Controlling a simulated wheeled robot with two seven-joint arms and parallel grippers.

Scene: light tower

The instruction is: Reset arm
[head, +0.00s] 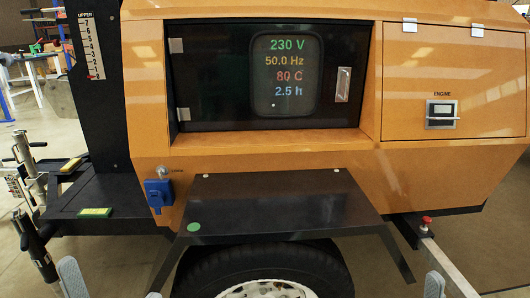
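My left gripper (112,285) shows only as grey fingertips at the bottom left edge. One tip stands clear and a second just peeks in to its right, with a gap between them, and I see nothing held. My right gripper (435,285) shows as a single grey fingertip at the bottom right edge. Its other finger and both arms are out of view. Both grippers are low in front of the orange light tower (290,155), and I cannot see either touching it.
The tower has a dark display window (220,75), an engine panel (450,85) and a blue connector (158,193). A black shelf (280,200) juts out above the wheel (262,270). A hitch with metal levers (28,170) is at left. A red-knobbed bar (440,255) sticks out at right.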

